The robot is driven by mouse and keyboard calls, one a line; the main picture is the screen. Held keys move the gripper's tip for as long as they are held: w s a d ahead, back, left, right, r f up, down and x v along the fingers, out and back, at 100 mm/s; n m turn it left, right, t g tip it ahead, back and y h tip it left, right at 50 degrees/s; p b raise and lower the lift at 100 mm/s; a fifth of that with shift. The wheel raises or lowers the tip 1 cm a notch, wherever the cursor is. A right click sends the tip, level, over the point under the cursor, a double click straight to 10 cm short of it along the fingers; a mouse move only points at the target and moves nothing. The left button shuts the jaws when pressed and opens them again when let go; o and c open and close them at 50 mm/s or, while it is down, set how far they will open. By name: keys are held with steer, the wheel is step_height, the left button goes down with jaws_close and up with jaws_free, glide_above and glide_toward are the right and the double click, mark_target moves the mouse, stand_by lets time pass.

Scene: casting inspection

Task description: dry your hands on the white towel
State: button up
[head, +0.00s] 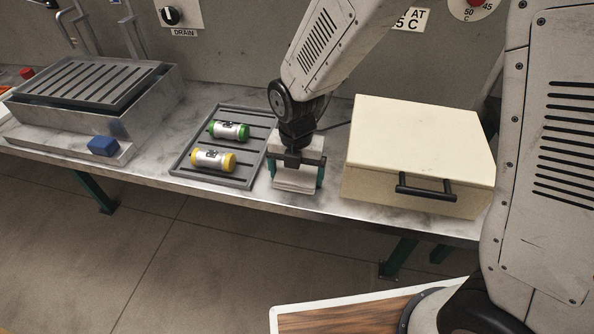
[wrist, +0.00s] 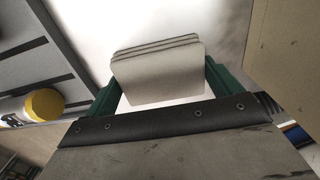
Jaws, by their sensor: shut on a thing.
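The white towel (head: 294,185) is a folded, off-white pad in layers at the bench's front edge, between the slotted tray and the cream box. In the wrist view the towel (wrist: 158,77) shows its stacked folds between two green fingers. My gripper (head: 296,175) points down over the towel, with one finger on each side, and is shut on it. The gripper's dark crossbar hides part of the towel in the head view. I cannot tell whether the towel rests on the bench or hangs just above it.
Left of my gripper, a grey slotted tray (head: 177,167) holds a green-capped cylinder (head: 229,130) and a yellow-capped cylinder (head: 213,160). Close on the right stands a cream box (head: 422,140) with a black handle. Further left are a metal basin (head: 165,103) and a blue block (head: 103,146).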

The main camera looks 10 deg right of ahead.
steer(key=o, duration=0.7)
